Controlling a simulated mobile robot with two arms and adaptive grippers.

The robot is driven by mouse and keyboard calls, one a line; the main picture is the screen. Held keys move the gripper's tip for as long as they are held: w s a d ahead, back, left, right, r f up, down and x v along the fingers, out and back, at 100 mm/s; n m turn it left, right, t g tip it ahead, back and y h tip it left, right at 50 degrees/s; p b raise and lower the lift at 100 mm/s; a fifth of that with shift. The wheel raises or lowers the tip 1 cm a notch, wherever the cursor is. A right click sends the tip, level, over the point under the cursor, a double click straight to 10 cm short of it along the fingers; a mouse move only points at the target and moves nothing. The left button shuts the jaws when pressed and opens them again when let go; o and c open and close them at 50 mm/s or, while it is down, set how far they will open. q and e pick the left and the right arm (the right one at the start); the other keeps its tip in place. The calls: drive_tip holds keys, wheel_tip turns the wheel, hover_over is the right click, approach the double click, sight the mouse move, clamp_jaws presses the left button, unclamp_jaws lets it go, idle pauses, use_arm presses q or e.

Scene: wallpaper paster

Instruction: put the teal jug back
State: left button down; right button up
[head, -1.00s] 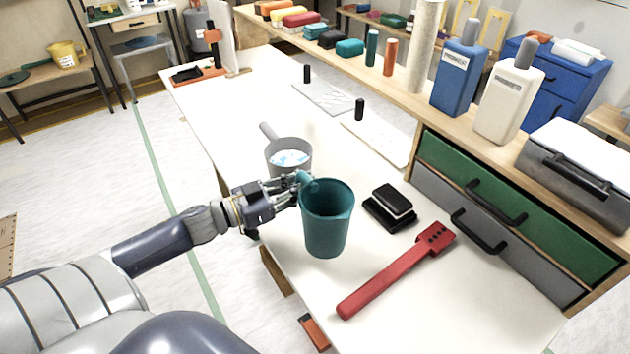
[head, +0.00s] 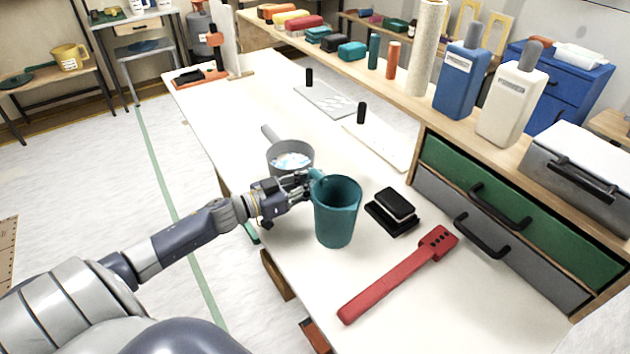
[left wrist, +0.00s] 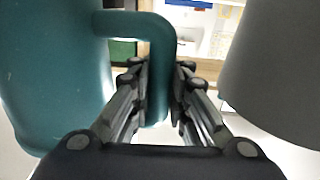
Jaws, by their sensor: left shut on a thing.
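The teal jug (head: 337,214) is upright over the white table, beside the grey pot. My left gripper (head: 312,182) is shut on the jug's handle, at the jug's left side. In the left wrist view the jug body (left wrist: 55,75) fills the left and its handle (left wrist: 160,70) runs down between the fingers (left wrist: 158,95). I cannot tell whether the jug's base touches the table. My right gripper is not in view.
A grey pot (head: 291,165) with pale contents stands just behind my left gripper. A black block on a pad (head: 393,209) lies right of the jug. A red long-handled tool (head: 395,276) lies in front. Drawers (head: 480,195) and a shelf with bottles (head: 459,80) bound the right side.

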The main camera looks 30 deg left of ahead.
use_arm(q)
drive_tip(key=c, duration=1.5)
unclamp_jaws()
drive_tip(key=shift+f, duration=0.1)
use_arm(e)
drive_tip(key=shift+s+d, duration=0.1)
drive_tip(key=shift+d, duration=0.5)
use_arm(q)
drive_tip(key=shift+r, duration=0.25)
drive_tip(key=shift+s+a+f, duration=0.15)
drive_tip(key=shift+s, duration=0.15)
drive_tip(key=v, duration=1.1)
drive_tip(key=shift+s+a, duration=0.1)
drive_tip(key=shift+s, duration=0.1)
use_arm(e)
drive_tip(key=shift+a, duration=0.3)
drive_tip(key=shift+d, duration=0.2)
